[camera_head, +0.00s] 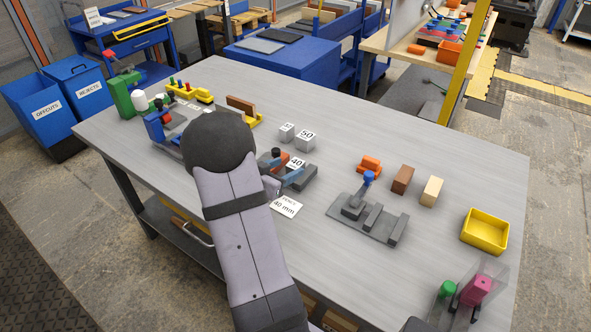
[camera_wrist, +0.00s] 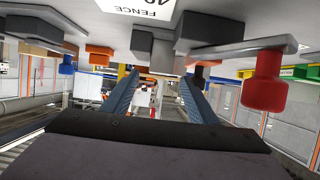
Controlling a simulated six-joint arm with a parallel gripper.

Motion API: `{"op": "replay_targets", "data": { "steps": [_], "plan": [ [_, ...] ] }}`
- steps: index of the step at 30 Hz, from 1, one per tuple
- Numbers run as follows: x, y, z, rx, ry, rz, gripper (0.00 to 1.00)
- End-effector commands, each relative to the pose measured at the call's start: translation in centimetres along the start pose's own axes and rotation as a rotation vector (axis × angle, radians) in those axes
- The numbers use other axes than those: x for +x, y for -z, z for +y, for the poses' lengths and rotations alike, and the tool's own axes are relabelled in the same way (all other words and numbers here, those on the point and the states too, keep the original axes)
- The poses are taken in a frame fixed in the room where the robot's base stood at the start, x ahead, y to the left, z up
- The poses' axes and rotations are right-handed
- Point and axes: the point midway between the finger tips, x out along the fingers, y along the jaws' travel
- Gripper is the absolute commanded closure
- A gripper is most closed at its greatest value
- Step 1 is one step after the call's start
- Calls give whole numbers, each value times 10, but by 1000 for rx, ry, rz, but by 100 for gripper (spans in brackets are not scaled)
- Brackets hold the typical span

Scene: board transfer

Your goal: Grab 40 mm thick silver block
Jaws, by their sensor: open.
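The silver block marked 40 (camera_head: 296,162) sits in a dark grey fixture (camera_head: 305,178) near the middle of the bench. My gripper (camera_head: 287,171) is low beside this block, with blue fingers; my arm hides part of the fixture. In the wrist view, which is upside down, my gripper (camera_wrist: 160,78) is open with its two fingers apart. A light grey block (camera_wrist: 162,55), which looks like the silver block, shows beyond and between the fingertips. I cannot tell whether a finger touches it.
Silver blocks marked 50 (camera_head: 305,140) and a smaller one (camera_head: 287,131) stand behind. A fence 40 mm card (camera_head: 286,206) lies in front. A grey clamp fixture (camera_head: 368,218), brown block (camera_head: 402,179), tan block (camera_head: 431,190) and yellow bin (camera_head: 485,232) are to the right.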

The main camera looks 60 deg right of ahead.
Motion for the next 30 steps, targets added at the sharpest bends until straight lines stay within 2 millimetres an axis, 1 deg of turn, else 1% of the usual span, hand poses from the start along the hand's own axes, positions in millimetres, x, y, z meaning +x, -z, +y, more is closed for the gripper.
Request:
{"op": "replay_targets", "data": {
  "steps": [3, 6, 9, 12, 18, 20, 21, 23, 24, 25, 30],
  "plan": [
    [17, 1, 2, 0, -4, -3, 47],
    [28, 1, 1, 0, -3, -2, 47],
    [36, 1, 1, 1, -2, -1, 47],
    [39, 1, 0, 0, 0, -1, 47],
    [38, 1, 0, 0, 0, -1, 47],
    [38, 1, 0, 0, 0, -1, 61],
    [38, 1, 0, 0, 0, -1, 71],
    [38, 1, 0, 0, 0, -1, 85],
    [38, 1, 0, 0, 0, -1, 95],
    [38, 1, 0, 0, 0, -1, 100],
    [38, 2, 0, 1, 0, 2, 100]
  ]
}}
